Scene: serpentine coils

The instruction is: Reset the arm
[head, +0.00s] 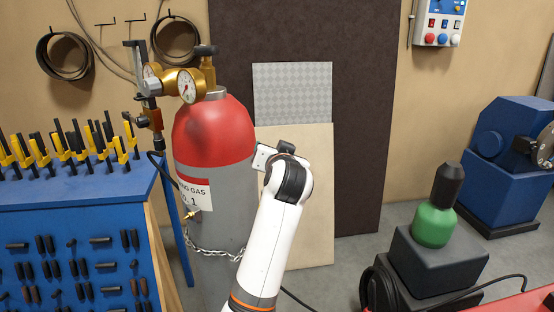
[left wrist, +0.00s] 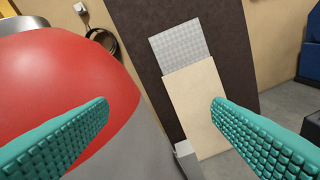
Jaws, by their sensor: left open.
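My left arm (head: 277,215) is white and rises from the bottom middle of the head view, its wrist in front of the right side of a gas cylinder. The fingers of my left gripper (left wrist: 160,103) do not show in the head view. In the left wrist view they are teal, ribbed and wide apart, with nothing between them. The gas cylinder (head: 214,132) has a red top and grey body. Its red shoulder (left wrist: 60,75) fills the left of the left wrist view, behind the left finger; I cannot tell whether they touch. My right gripper is not in view.
Brass gauges (head: 190,86) top the cylinder, and a chain (head: 215,252) crosses its body. A blue tool rack (head: 70,215) stands left. Pale boards (head: 310,190) lean on a dark panel (head: 362,120). A green bottle (head: 434,225) stands on a dark box at right.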

